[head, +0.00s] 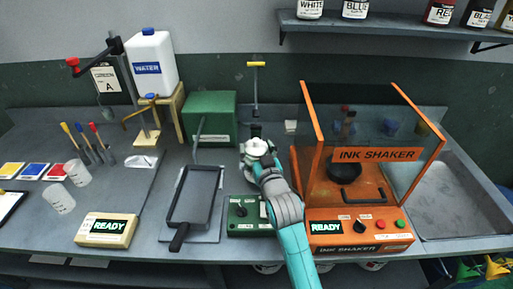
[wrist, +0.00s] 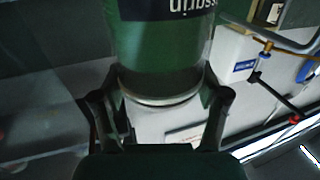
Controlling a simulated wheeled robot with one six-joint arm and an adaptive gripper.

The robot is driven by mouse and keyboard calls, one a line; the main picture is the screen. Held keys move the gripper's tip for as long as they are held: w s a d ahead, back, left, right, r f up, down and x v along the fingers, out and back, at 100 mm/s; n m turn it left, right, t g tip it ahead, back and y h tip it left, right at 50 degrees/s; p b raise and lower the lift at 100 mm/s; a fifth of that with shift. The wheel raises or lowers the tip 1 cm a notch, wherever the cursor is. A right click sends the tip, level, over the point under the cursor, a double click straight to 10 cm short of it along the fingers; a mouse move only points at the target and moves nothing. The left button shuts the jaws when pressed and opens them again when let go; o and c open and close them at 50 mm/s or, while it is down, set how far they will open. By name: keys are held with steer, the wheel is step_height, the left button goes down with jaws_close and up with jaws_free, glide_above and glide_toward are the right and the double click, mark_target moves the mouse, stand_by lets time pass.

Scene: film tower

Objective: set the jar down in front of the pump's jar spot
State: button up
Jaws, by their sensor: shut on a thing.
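In the head view my gripper (head: 257,148) is over the back middle of the bench, and my wrist hides most of the jar. A thin upright with a yellow T-handle (head: 256,65), which looks like the pump, stands just behind my gripper. The jar spot cannot be made out. Whether the jar touches the bench cannot be told.
The orange ink shaker (head: 360,227) with clear panels stands close on the right. A green box (head: 209,118) is at the left, with a dark tray (head: 195,195) nearer. A green control box (head: 245,228) lies beside my arm. A small white cup (head: 291,127) stands right of the upright.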

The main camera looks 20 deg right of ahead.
steer(key=shift+f, duration=0.45)
